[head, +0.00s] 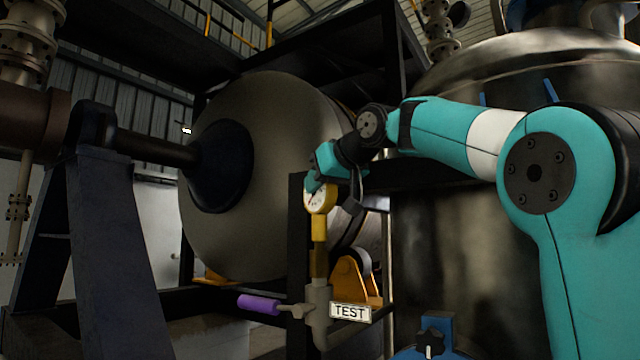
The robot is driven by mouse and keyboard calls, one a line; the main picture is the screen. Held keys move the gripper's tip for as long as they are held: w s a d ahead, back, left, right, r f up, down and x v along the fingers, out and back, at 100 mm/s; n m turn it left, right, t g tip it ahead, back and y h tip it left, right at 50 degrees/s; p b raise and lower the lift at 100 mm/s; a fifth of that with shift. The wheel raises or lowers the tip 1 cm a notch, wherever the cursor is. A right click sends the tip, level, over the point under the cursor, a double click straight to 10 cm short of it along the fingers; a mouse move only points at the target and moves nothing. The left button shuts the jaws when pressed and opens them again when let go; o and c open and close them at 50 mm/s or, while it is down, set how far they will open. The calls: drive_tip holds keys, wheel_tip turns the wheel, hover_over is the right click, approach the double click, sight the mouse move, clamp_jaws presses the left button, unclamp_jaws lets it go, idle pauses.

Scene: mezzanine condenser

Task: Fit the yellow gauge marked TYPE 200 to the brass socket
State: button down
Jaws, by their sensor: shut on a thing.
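The yellow gauge (320,198) has a round white dial that faces me; its marking is too small to read. My gripper (317,183) is shut on the gauge at its upper edge. The gauge is upright, and its yellow stem (319,229) points down. The brass socket (319,263) is directly below the stem, on top of a grey valve body (318,310). The stem and socket look in line and meet in this view; I cannot tell whether the stem is inside the socket or only at its mouth.
A purple valve handle (259,304) sticks out left of the valve body. A TEST plate (350,312) is at its right. A black frame post (297,240) stands close to the gauge. A large grey drum (260,130) and a metal tank (450,260) are nearby.

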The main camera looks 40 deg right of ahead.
drive_tip(key=shift+f+b, duration=0.75)
drive_tip(key=shift+f, duration=0.1)
drive_tip(key=c, duration=0.8)
unclamp_jaws()
drive_tip(key=shift+c, duration=0.2)
drive_tip(key=shift+s, duration=0.1)
drive_tip(key=p+v, duration=0.3)
drive_tip(key=v, duration=1.4)
drive_tip(key=shift+r, duration=0.1)
